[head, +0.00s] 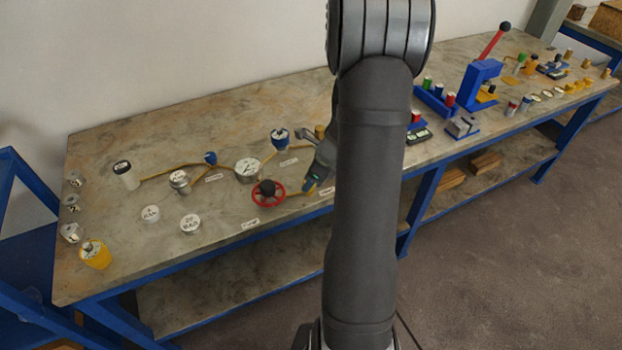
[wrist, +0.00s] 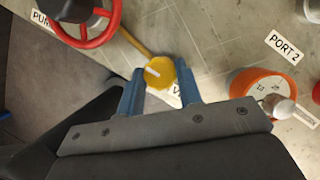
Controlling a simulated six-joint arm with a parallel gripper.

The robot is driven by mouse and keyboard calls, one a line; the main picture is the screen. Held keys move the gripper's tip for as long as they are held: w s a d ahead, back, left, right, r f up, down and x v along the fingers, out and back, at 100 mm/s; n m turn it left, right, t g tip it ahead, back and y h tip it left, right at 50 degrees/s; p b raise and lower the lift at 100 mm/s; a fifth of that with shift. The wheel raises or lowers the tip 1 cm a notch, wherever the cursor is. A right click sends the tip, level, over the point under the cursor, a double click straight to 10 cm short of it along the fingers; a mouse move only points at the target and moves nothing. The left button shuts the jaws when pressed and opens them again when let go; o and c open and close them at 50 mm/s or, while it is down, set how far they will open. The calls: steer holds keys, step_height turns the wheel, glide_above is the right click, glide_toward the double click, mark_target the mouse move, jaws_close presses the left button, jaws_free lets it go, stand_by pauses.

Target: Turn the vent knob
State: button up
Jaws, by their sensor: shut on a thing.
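The vent knob (wrist: 157,74) is a small yellow knob with a white pointer mark, seen in the wrist view at the end of a yellow pipe. My gripper (wrist: 160,71) has a blue finger on each side of it and is shut on it. The pointer mark slants across its top. A label beside it is mostly hidden, with only a "V" readable. In the head view my gripper (head: 311,184) is low at the bench's front edge, right of the red handwheel, and the knob is largely hidden there.
The red handwheel (head: 268,193) with a black hub stands close left; it shows in the wrist view (wrist: 97,37) too. An orange-rimmed vessel (wrist: 237,82) stands to the right in the wrist view. The "PORT 2" label (wrist: 284,46) lies behind. White-topped vessels (head: 190,223) stand further left.

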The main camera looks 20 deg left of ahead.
stand_by(0.3)
steer(key=o, duration=1)
steer(key=shift+c, duration=0.2)
steer(key=v, duration=1.7)
steer(key=shift+d+r, duration=0.15)
steer(key=x, duration=1.7)
